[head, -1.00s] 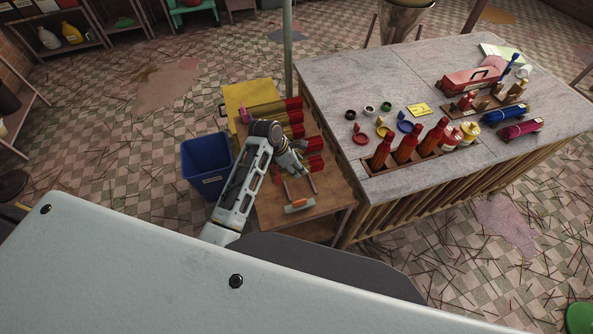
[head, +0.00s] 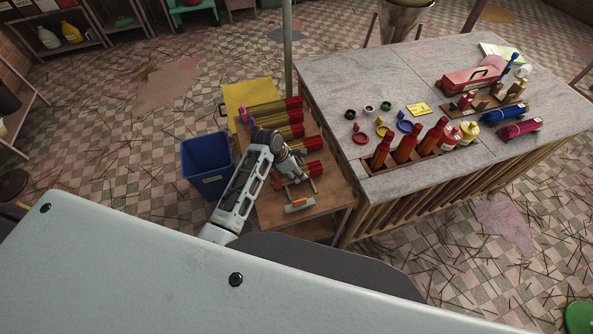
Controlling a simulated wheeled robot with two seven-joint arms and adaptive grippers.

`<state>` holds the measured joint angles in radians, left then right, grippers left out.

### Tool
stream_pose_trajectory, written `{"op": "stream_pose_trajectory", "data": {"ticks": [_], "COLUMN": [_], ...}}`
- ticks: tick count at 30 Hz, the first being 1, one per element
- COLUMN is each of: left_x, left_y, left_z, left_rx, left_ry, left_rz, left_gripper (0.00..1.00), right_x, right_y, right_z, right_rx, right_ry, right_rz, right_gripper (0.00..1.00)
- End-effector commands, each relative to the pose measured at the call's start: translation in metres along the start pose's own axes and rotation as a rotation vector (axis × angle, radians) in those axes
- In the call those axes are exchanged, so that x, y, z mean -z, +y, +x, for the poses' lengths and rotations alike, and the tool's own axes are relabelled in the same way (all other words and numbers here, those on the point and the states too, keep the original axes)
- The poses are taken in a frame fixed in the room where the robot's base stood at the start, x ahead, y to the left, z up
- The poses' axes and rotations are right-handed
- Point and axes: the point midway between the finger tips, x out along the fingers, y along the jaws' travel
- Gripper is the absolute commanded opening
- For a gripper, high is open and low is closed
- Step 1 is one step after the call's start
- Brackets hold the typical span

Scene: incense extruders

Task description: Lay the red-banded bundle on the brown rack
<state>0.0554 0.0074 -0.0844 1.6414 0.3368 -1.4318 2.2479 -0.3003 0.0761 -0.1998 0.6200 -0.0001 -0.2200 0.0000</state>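Several incense bundles with red ends lie on a low wooden table (head: 265,212). The nearest bundle, with a red end (head: 313,169), lies at or just over the small brown rack (head: 313,186), mostly under my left gripper (head: 300,175). I take it for the red-banded one, but its band is too small to make out. My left gripper points down at this bundle; its fingers are too small and covered to show whether they grip it. Whether the bundle touches the rack is unclear. My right gripper is not in view.
An orange-and-grey tool (head: 299,205) lies at the table's front. A blue bin (head: 206,165) stands to the left. A large grey-topped workbench (head: 400,85) with bottles and coloured bundles stands close on the right. A metal pole (head: 288,50) rises behind the low table.

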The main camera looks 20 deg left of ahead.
Motion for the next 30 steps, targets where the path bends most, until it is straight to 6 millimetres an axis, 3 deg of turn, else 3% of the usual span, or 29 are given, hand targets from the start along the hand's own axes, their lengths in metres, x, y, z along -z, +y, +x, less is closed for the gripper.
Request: {"op": "stream_pose_trajectory", "data": {"ticks": [5,6,11,23,30], "left_x": [0.000,0.001,0.001,0.000,-0.001], "left_y": [0.000,0.000,0.000,0.000,0.000], "left_z": [0.002,0.003,0.002,0.001,-0.010], "left_rx": [0.000,0.000,0.000,-0.001,-0.001], "left_ry": [-0.001,0.000,0.000,0.000,-0.001], "left_rz": [0.000,0.000,0.000,0.000,0.000], "left_gripper": [0.11,0.42,0.62,0.62,0.62], "right_x": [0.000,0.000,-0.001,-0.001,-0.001], "right_y": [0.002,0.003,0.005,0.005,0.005], "right_z": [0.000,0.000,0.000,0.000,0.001], "right_rx": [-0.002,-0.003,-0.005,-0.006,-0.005], "right_ry": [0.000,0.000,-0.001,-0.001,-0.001], "right_rz": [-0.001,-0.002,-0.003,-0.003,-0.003], "right_gripper": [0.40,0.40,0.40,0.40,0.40]}}
